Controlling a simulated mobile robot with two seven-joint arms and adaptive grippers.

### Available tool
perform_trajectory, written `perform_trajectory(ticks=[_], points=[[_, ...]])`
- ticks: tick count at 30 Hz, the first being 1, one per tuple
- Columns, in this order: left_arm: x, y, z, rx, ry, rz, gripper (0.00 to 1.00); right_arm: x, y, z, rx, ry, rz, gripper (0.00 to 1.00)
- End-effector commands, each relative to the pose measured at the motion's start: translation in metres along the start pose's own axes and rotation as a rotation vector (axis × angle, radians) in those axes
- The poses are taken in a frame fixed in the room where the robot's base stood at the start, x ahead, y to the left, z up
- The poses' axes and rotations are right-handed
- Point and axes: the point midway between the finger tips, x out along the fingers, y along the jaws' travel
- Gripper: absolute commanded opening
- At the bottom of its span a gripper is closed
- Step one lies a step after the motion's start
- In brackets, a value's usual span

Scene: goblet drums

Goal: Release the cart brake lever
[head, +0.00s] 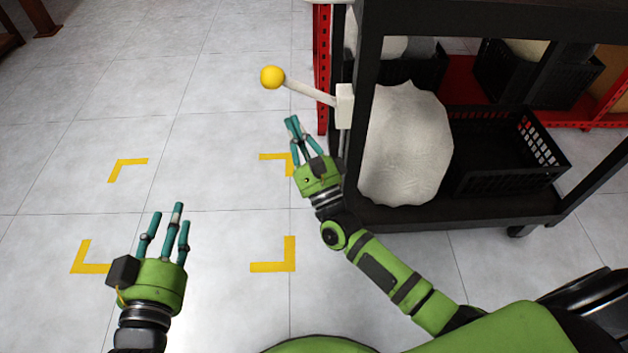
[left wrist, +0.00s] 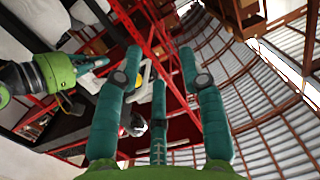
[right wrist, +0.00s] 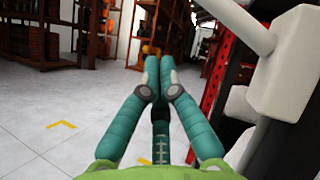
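The brake lever is a white rod (head: 308,92) ending in a yellow knob (head: 272,77). It slants up and left from a white block (head: 345,106) on the black cart's post (head: 366,60). In the right wrist view the rod (right wrist: 238,22) and block (right wrist: 290,75) are close at the upper right; the knob is out of view. My right gripper (head: 292,124) is just below the lever, apart from it, with its fingertips together and nothing between them. My left gripper (head: 168,220) is open and empty over the floor, left of and nearer than the lever.
A pale wrapped bundle (head: 405,145) and a black crate (head: 505,150) sit on the cart's lower shelf (head: 470,213). A red rack post (head: 322,70) stands behind the lever. Yellow corner marks (head: 90,258) lie on the otherwise clear tiled floor at left.

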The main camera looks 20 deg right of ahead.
Motion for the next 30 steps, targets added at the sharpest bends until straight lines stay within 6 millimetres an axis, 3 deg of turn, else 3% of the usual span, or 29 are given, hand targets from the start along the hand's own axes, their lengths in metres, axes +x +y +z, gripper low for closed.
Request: perform_trajectory(ticks=[2, 9, 15, 21, 30], points=[[0.000, 0.004, -0.016, 0.004, 0.095, 0.010, 0.40, -0.003, 0.004, -0.003, 0.001, 0.000, -0.001, 0.00], [0.000, 0.003, -0.016, 0.003, 0.081, 0.007, 0.40, -0.061, 0.013, -0.001, 0.000, 0.003, 0.003, 0.00], [0.000, 0.004, -0.019, 0.004, 0.096, 0.009, 0.40, -0.090, 0.018, 0.000, -0.001, 0.001, 0.001, 0.00], [0.000, 0.004, -0.020, 0.004, 0.104, 0.009, 0.40, -0.100, 0.019, 0.001, 0.000, 0.000, 0.000, 0.00], [0.000, 0.004, -0.021, 0.004, 0.106, 0.009, 0.40, -0.100, 0.019, 0.001, 0.000, 0.000, 0.000, 0.00]])
